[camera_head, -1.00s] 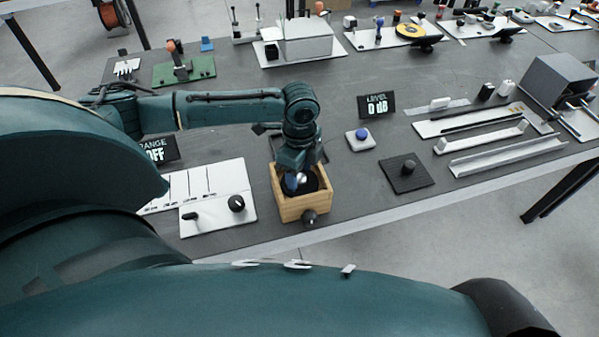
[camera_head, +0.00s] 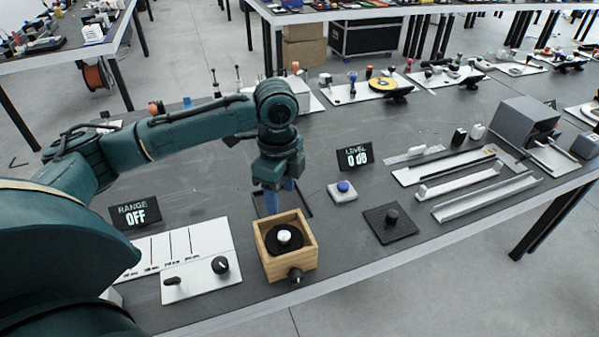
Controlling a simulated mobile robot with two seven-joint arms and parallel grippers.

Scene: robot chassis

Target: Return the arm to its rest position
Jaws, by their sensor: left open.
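My left arm (camera_head: 185,130) reaches in from the left, dark teal, its forearm raised over the table. Its wrist bends down, and my left gripper (camera_head: 279,198) points downward with bluish fingers. The gripper is open and appears empty. In the picture it hangs just behind and above a small wooden box (camera_head: 306,256). The box has a dark round disc with a silver knob (camera_head: 285,237) inside and a dark knob (camera_head: 295,275) on its front. The gripper looks clear of the box. My right gripper is out of view.
A white panel (camera_head: 205,245) with slots and knobs lies left of the box, below a RANGE OFF display (camera_head: 135,214). Right are a blue button (camera_head: 343,187), a LEVEL 0 dB display (camera_head: 355,158), a black knob plate (camera_head: 390,222) and white rails (camera_head: 485,195). The table's front edge is close.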

